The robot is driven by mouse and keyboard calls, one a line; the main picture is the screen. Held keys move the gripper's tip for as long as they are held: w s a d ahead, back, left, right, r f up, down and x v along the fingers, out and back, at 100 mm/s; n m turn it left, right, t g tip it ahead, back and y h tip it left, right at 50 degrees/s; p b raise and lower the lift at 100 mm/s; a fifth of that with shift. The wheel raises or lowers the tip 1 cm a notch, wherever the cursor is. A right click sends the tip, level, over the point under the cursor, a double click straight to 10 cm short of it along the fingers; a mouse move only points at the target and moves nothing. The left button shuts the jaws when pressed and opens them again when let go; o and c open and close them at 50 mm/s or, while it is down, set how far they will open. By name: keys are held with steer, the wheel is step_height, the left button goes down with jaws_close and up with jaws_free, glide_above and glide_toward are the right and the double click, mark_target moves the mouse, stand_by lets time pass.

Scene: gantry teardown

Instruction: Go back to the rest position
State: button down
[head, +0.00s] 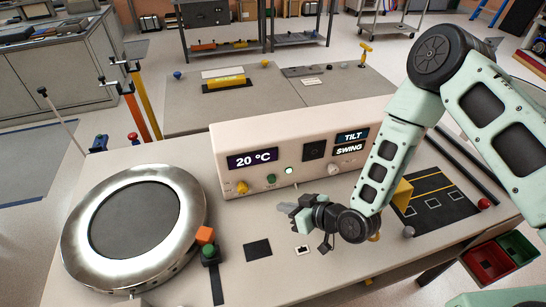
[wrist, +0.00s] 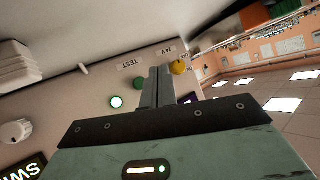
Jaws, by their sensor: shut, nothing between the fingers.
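My gripper (head: 283,208) is in front of the pale control box (head: 225,150), low over the table, with its fingers pointing left in the head view. In the wrist view the two fingers (wrist: 155,84) lie together, with nothing seen between them. Behind them are the box's front, a yellow knob (wrist: 178,67), a lit round button (wrist: 116,102) and a white knob (wrist: 17,131). A green button is partly hidden by the fingers. The box's displays read 20 °C, TILT and SWING. Whether the fingers touch the box I cannot tell.
A round metal ring with a dark disc (head: 134,219) stands at left on the table (head: 330,273). A dark marked mat (head: 440,205) and a red ball knob (head: 484,203) are at right. Red and green bins (head: 488,262) hang at the right edge.

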steer(key=shift+w+a+r, duration=0.1)
steer(key=shift+r, duration=0.2)
steer(key=s+d+r+n+g+h+b, duration=0.1)
steer(key=s+d+r+g+h, duration=0.25)
steer(key=s+r, duration=0.45)
steer(key=s+d+r+g+h, duration=0.2)
steer(key=s+r+h, duration=0.2)
steer(key=r, duration=0.8)
steer(key=s+d+r+g+h, duration=0.1)
steer(key=s+d+r, duration=0.1)
steer(key=s, duration=0.3)
steer(key=s+d+r+m+h, duration=0.1)
steer(key=s+d+r, duration=0.2)
steer(key=s, duration=0.1)
steer(key=shift+s+r+g+b, duration=0.3)
steer(key=shift+s+g, duration=0.05)
stand_by(0.5)
